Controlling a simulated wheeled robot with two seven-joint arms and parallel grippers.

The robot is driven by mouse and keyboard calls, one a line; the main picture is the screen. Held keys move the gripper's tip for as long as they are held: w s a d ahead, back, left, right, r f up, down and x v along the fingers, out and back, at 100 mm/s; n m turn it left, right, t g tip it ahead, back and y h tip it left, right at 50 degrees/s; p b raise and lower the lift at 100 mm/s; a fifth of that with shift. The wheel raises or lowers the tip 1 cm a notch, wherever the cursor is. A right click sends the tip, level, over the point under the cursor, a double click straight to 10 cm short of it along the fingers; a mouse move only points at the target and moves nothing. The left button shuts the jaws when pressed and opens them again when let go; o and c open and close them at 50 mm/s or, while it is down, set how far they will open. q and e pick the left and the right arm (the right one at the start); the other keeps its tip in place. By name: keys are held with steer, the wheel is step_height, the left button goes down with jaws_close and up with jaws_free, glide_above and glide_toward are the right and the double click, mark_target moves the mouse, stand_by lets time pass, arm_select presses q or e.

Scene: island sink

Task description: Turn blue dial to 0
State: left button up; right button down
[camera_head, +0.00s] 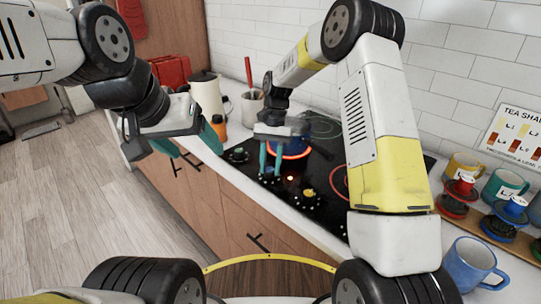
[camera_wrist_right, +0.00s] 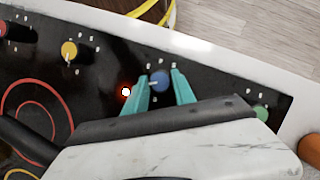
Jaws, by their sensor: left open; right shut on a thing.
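The blue dial (camera_wrist_right: 159,82) is on the black stove panel in the right wrist view. It has a pale pointer mark towards its left side, and small printed marks surround it. The two teal fingers of my right gripper (camera_wrist_right: 160,78) are shut on it, one on each side. A lit red light (camera_wrist_right: 126,91) glows just left of it. My left gripper (camera_head: 195,150) is open and empty, left of the counter's front edge.
A yellow dial (camera_wrist_right: 69,50) and a green dial (camera_wrist_right: 260,112) sit along the same panel. Behind my right gripper is a glowing orange burner area (camera_head: 290,153). A kettle (camera_head: 207,97) and orange bottle (camera_head: 218,127) stand left; a blue mug (camera_head: 468,265) stands right.

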steer(key=n+h, duration=0.1)
steer(key=n, duration=0.2)
steer(key=n+h, duration=0.1)
steer(key=n, duration=0.2)
steer(key=shift+a+h, duration=0.2)
steer(key=shift+h, duration=0.1)
steer(key=n, duration=0.2)
steer(key=n+t+h, duration=0.1)
steer(key=n, duration=0.2)
steer(key=shift+a+n+h, duration=0.1)
steer(key=shift+n+h, duration=0.2)
steer(key=c, duration=1)
jaws_free()
steer(key=shift+c, duration=0.2)
steer(key=shift+r, duration=0.1)
steer(key=v, duration=0.7)
steer(key=shift+a+r, duration=0.2)
steer(key=shift+r, duration=0.1)
